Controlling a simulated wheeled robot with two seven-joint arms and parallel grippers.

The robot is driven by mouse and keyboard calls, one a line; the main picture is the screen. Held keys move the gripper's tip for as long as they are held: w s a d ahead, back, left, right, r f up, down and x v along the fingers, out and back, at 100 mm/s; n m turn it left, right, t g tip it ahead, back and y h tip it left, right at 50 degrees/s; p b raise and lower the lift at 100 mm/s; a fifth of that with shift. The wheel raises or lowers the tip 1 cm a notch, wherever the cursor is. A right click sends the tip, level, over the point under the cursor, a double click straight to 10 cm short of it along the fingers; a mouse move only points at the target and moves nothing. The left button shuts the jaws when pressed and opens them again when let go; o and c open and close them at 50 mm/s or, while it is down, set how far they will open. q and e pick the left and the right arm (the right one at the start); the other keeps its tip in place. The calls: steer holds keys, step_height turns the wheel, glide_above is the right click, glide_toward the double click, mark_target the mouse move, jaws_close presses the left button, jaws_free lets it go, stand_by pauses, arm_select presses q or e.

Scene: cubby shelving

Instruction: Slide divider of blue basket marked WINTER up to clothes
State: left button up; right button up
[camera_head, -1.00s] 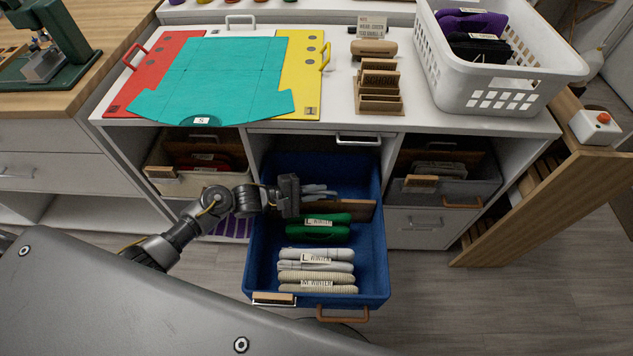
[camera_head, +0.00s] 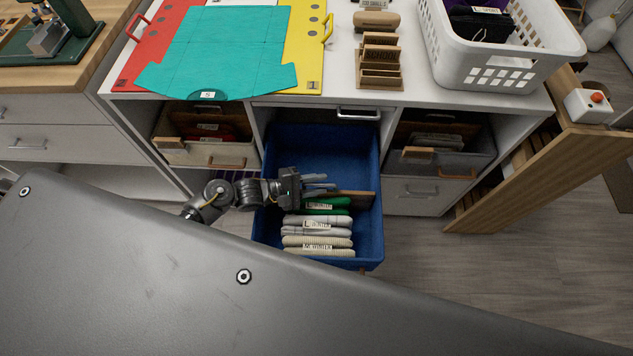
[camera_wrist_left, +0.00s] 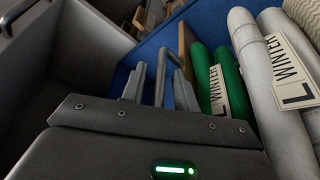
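The blue basket (camera_head: 368,225) is pulled out below the counter. It holds a green folded garment (camera_head: 341,203), white garments (camera_head: 345,223) and beige garments (camera_head: 345,243), with WINTER labels. The brown divider (camera_head: 362,197) stands upright across the basket, behind the green garment and very close to it. In the left wrist view, the divider (camera_wrist_left: 184,40) is partly hidden by my fingers. My left gripper (camera_head: 322,184) is inside the basket, behind the divider. My right gripper is not in view.
The counter above holds a folding board with a teal garment (camera_head: 225,50) and a white basket (camera_head: 485,75). The basket's rear floor is empty.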

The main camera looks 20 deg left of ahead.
arm_select(q)
steer(key=v, duration=1)
steer(key=shift+s+a, duration=0.25)
steer(key=shift+a, duration=0.05)
steer(key=shift+r+p, duration=0.15)
steer(key=shift+p, duration=0.15)
